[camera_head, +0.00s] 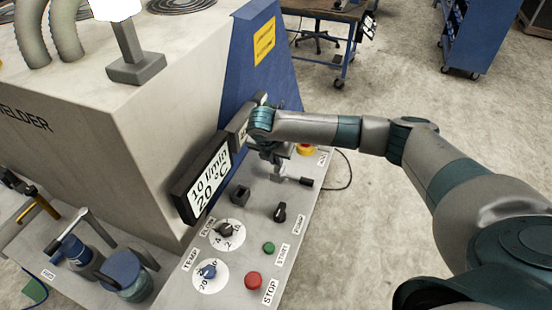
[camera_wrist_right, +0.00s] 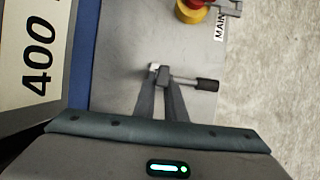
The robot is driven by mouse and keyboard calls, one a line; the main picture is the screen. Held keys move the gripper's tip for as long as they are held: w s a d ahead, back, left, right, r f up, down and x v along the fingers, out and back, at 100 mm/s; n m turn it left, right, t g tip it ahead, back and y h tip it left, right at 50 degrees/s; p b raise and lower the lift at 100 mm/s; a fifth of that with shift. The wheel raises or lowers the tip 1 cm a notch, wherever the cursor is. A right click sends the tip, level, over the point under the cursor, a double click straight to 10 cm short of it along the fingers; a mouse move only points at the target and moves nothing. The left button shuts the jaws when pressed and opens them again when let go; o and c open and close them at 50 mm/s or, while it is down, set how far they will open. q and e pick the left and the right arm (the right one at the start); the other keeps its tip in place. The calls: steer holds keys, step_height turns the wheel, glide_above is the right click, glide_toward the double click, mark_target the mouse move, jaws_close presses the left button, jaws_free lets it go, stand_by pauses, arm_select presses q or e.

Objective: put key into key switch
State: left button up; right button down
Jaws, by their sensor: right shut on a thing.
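My right gripper (camera_head: 272,165) is low over the sloped control panel, with its fingers pointing down. In the right wrist view its two fingers (camera_wrist_right: 160,80) come together at the tips around a small grey piece, which I take to be the key; its outline is mostly hidden. A grey rod with a black end (camera_wrist_right: 200,82) sticks out to the right at the fingertips, and also shows in the head view (camera_head: 302,181). I cannot tell whether it belongs to the key. I cannot clearly make out the key switch. My left gripper is not in view.
The panel holds a black square block (camera_head: 240,194), a black PUMP knob (camera_head: 280,212), a green START button (camera_head: 268,248), a red STOP button (camera_head: 253,281) and two dials. A red and yellow MAIN knob (camera_wrist_right: 193,10) is close by. The display (camera_head: 205,178) stands left.

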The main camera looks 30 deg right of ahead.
steer(key=shift+f+b, duration=0.35)
steer(key=shift+f, duration=0.75)
steer(key=c, duration=1.7)
jaws_free()
steer(key=shift+s+a+r+b, duration=0.15)
steer(key=shift+a+r+b, duration=0.15)
steer(key=shift+r, duration=0.3)
steer(key=shift+b+v, duration=2.45)
steer(key=shift+v, duration=5.55)
